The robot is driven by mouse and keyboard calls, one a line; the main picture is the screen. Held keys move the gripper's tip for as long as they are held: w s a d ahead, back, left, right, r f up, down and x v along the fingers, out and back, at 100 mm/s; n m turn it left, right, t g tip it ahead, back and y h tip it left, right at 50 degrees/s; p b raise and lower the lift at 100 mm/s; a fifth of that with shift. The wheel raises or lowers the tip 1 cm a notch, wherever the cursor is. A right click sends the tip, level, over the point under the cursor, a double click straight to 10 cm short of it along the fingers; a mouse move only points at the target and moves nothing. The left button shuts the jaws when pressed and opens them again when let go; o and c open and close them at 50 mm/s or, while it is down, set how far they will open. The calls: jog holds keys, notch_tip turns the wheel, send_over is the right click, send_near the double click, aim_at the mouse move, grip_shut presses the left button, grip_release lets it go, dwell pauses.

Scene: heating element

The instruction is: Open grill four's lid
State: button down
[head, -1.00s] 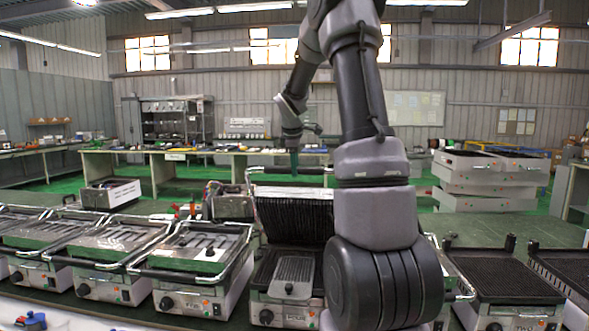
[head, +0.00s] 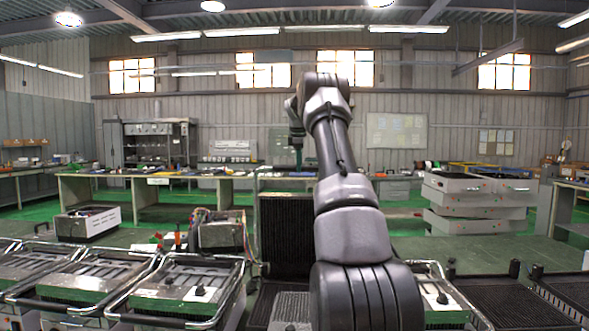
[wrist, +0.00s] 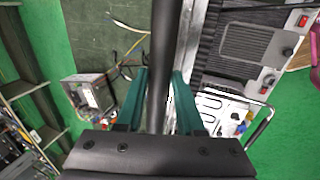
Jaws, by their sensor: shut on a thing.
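Grill four's lid (head: 285,235) stands about upright at the back of its base in the head view, its dark ribbed inner face toward me. The grill's base (head: 290,308) is below it, partly hidden by my arm; its name label is out of view. My gripper (head: 297,157), with green fingers, is at the top of the lid. In the wrist view, the lid's dark handle bar (wrist: 163,35) runs between the two green fingers of my gripper (wrist: 160,73), which is shut on it. The ribbed lower plate (wrist: 245,50) shows at the right there.
Several closed grills (head: 185,285) stand in a row to the left. A grill with an open dark plate (head: 505,300) is to the right. A box with loose wires (head: 222,232) sits behind on the left; it also shows in the wrist view (wrist: 88,95). A long workbench (head: 190,177) is farther back.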

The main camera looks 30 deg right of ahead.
jog(key=shift+w+d, duration=0.75)
jog(key=shift+w, duration=0.35)
jog(key=shift+w+d, duration=0.75)
jog(key=shift+w, duration=0.35)
jog(key=c, duration=0.5)
grip_release()
jog(key=shift+c, duration=0.2)
jog(key=v, duration=1)
jog(key=shift+r, duration=0.35)
